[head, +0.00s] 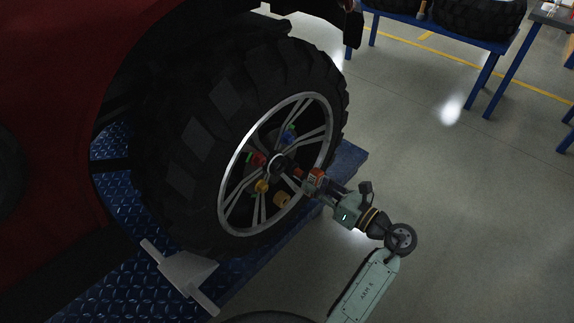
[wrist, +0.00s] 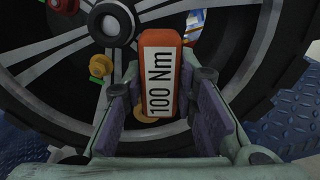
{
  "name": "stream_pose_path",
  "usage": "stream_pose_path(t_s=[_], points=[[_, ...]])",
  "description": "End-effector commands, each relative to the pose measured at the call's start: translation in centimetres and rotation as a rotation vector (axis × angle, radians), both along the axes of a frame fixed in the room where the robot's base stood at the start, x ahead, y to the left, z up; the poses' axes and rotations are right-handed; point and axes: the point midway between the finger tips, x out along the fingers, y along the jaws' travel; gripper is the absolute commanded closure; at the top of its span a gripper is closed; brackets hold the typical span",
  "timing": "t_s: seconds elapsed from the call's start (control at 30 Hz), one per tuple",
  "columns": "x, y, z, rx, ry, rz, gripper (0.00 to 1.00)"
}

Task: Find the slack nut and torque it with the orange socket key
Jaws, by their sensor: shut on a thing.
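The orange socket key (wrist: 158,75) with a white "100 Nm" label is between the purple pads of my gripper (wrist: 162,92), which is shut on it. In the head view my gripper (head: 315,184) holds the orange key (head: 317,176) at the right side of the wheel (head: 332,122). Coloured nuts sit around the hub: a red nut (head: 258,159), a blue nut (head: 288,139), a yellow nut (head: 263,186) and another yellow nut (head: 281,200). A yellow nut (wrist: 101,65) shows left of the key in the wrist view. The key's working end is hidden, and I cannot tell which nut is slack.
The wheel belongs to a dark red vehicle (head: 60,70) above a blue diamond-plate platform (head: 120,255). A grey bracket (head: 184,272) stands at the tyre's lower front. A blue table (head: 465,38) with tyres is at the back right. The floor to the right is open.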

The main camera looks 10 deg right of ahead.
Motion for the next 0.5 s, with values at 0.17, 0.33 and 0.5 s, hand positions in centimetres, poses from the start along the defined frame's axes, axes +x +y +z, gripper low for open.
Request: stream_pose_path(t_s=[0.17, 0.33, 0.5], points=[[0.01, -0.01, 0.13, 0.001, 0.000, 0.000, 1.00], [0.01, 0.01, 0.36, 0.035, 0.026, 0.001, 1.00], [0.00, 0.00, 0.36, 0.084, 0.063, -0.001, 1.00]])
